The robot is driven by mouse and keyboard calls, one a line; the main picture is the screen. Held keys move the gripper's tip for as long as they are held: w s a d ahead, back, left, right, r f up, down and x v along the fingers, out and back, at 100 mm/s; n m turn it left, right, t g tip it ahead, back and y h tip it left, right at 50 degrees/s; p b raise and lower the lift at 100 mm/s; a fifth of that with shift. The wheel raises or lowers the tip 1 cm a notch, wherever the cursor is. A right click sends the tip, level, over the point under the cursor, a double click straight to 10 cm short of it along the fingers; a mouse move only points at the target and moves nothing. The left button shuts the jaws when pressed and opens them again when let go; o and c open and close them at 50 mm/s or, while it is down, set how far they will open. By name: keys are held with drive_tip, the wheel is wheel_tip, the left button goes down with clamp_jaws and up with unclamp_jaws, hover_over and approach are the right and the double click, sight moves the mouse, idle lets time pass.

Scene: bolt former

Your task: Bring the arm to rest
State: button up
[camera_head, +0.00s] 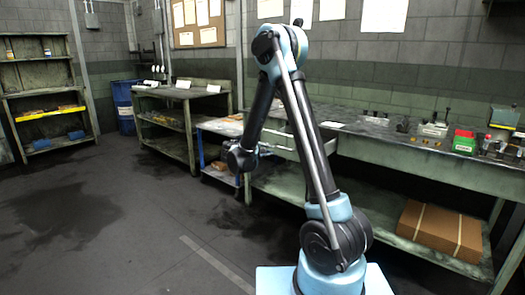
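My arm (315,150) rises from its light blue base at the bottom centre of the head view. It bends at a raised elbow near the top, and the forearm slopes down to the left to a dark wrist joint (241,160). My gripper (248,190) shows only as a small dark shape below the wrist, in front of the benches. Its fingers are too small and dark to make out. I see no object held there.
A long green workbench (400,152) with small tools, a red-and-green box (464,141) and a cardboard box (441,229) below stands at right. A second bench (185,95), blue barrel (123,107) and shelf unit (42,90) stand behind left. The left floor is clear.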

drive_tip(key=s+d+r+m+g+y, duration=0.2)
drive_tip(key=s+d+g, duration=0.1)
drive_tip(key=s+d, duration=0.6)
drive_tip(key=s+d+r+m+g+y, duration=0.2)
drive_tip(key=s+d+m+g, duration=0.1)
drive_tip(key=s+d, duration=0.65)
drive_tip(key=s+a+f+m+g+y, duration=0.1)
drive_tip(key=s+f+m+y, duration=0.1)
drive_tip(key=s, duration=1.1)
drive_tip(key=s+a+f+m+g+y, duration=0.2)
drive_tip(key=s+f+y, duration=0.2)
drive_tip(key=s, duration=1)
drive_tip(key=shift+s+a+f+m, duration=0.2)
drive_tip(key=shift+a+f+m, duration=0.1)
drive_tip(key=shift+f, duration=0.6)
drive_tip(key=shift+w+f, duration=0.2)
drive_tip(key=shift+w, duration=0.25)
drive_tip(key=shift+d, duration=0.1)
